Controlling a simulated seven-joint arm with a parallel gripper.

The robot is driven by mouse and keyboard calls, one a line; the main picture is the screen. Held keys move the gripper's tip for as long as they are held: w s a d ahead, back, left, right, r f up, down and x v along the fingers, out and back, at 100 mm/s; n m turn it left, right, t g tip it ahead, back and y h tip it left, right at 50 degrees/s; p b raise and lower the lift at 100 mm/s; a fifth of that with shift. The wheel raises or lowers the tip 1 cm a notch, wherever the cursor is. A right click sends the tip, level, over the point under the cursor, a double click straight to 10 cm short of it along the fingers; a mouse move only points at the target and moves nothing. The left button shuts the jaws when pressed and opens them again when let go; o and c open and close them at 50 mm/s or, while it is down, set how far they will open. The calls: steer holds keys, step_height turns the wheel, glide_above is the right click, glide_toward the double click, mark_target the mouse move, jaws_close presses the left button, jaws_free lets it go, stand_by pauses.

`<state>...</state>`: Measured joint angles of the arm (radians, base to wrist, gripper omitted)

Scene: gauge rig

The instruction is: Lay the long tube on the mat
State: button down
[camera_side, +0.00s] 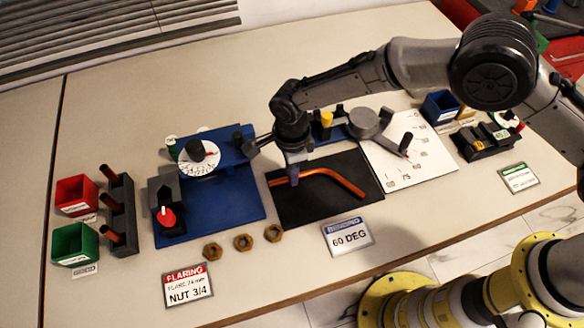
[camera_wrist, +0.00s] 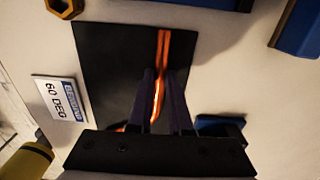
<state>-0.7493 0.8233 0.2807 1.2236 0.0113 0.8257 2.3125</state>
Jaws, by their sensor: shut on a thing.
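The long tube (camera_side: 330,174) is copper-coloured and has a bend toward its right end. It is over the black mat (camera_side: 345,210), lying along it or just above it; I cannot tell whether it touches. My gripper (camera_side: 293,178) points down and is shut on the tube near its left, straight end. In the wrist view the tube (camera_wrist: 156,98) runs between the two fingers of my gripper (camera_wrist: 158,75), over the black mat (camera_wrist: 105,60). The tube's lower part there is hidden by my gripper body.
A blue fixture (camera_side: 215,200) with a dial stands left of the mat, and a white marked sheet (camera_side: 408,150) lies right. Hex nuts (camera_side: 243,242) and a "60 DEG" card (camera_side: 348,237) lie in front. A grey rack (camera_side: 120,215) holds short tubes at far left.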

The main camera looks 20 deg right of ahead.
steer(key=c, duration=0.8)
jaws_free()
steer(key=shift+o, duration=0.2)
step_height(320, 180, up, 14)
steer(key=shift+w, duration=0.15)
steer(key=shift+f, duration=0.1)
